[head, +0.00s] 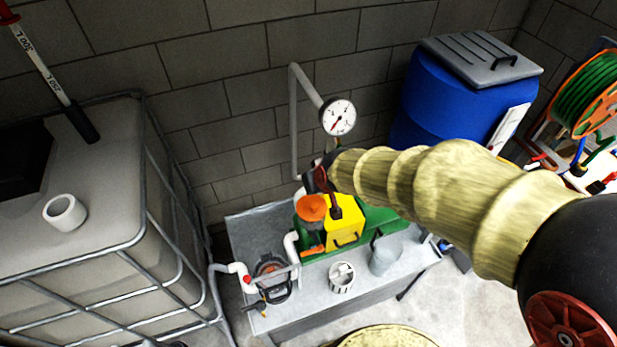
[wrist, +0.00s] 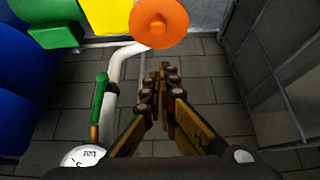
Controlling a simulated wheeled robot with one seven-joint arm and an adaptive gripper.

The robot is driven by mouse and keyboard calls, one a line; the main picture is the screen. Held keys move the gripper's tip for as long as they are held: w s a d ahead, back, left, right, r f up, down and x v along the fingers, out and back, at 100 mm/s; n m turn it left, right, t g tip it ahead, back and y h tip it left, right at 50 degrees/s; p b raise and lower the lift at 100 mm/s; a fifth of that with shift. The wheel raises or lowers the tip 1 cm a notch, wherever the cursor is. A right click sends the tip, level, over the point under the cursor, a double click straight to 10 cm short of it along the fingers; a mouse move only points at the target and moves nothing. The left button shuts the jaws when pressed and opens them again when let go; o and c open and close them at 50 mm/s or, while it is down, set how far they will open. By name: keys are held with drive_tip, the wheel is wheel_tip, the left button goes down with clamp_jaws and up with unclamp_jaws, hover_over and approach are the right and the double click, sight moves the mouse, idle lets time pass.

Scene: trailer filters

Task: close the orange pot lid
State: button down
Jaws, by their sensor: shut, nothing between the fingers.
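The round orange lid (head: 311,207) is on the green and yellow pump unit on the grey bench, at its left end. In the wrist view, the orange lid (wrist: 158,14) shows at the top centre as a disc with a small raised knob. I cannot tell whether it is raised or seated. My gripper (wrist: 163,72) is shut and empty, with its fingertips below the lid in that picture and apart from it. In the head view, my sleeved arm reaches in from the right and its dark end is close to the lid; the fingertips are hard to make out there.
The yellow block (head: 344,226) stands right beside the lid. A white pipe (wrist: 121,62) and a green-handled valve (wrist: 100,92) are left of my fingers. A pressure gauge (head: 338,117) is above the bench. A caged tank (head: 100,200) stands left.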

sight(316, 211)
drive_tip(key=s+f+b, duration=0.1)
drive_tip(key=s+d+f+b, duration=0.1)
drive_tip(key=s+f+b, duration=0.1)
drive_tip(key=shift+s, duration=0.3)
drive_tip(key=shift+s+d+f+b, duration=0.1)
drive_tip(key=shift+s+f+b, duration=0.15)
drive_tip(key=shift+b, duration=0.3)
drive_tip(key=shift+s+d+f+t+b, duration=0.1)
drive_tip(key=shift+s+f+t+b, duration=0.35)
drive_tip(key=shift+t+b, duration=0.4)
drive_tip(key=shift+s+d+f+b, duration=0.1)
drive_tip(key=shift+s+f+b, duration=0.3)
drive_tip(key=shift+b, duration=0.65)
drive_tip(key=shift+w+f, duration=0.15)
